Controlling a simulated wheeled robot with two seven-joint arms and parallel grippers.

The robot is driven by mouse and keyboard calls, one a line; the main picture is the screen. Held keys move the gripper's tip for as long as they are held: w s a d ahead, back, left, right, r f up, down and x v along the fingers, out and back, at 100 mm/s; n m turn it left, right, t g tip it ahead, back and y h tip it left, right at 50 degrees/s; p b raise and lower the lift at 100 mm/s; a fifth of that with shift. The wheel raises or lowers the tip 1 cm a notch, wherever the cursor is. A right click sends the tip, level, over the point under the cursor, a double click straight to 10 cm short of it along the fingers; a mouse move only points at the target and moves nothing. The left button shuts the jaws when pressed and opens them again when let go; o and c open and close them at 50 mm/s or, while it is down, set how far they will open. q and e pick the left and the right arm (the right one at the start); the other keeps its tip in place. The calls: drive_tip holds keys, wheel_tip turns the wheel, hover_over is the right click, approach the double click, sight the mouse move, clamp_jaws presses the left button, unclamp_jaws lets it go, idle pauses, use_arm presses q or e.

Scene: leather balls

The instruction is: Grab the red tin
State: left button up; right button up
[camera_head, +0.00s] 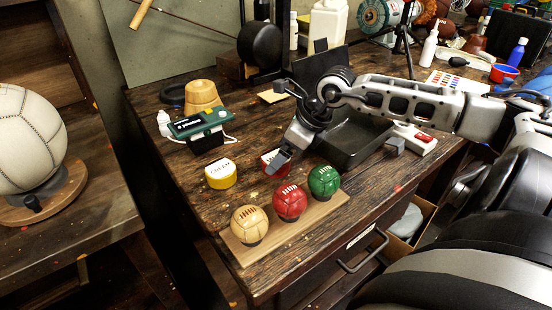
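The red tin (266,159) stands on the wooden workbench, a small round tin with a pale label on its lid. My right gripper (279,160) reaches in from the right and points down at it. A grey fingertip lies in front of the tin and hides part of its right side. The other finger is not clear, so I cannot tell whether the gripper is open or touching the tin. My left gripper is not in view.
A yellow tin (220,175) stands left of the red one. Yellow, red and green leather balls (290,202) sit on a wooden board at the front edge. A black tray (358,140) lies under my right arm. A green device (199,124) stands behind left.

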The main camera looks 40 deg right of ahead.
sight(267, 157)
drive_tip(key=shift+x, duration=1.5)
drive_tip(key=shift+a, duration=0.1)
drive_tip(key=c, duration=1.1)
drive_tip(key=shift+r, duration=0.2)
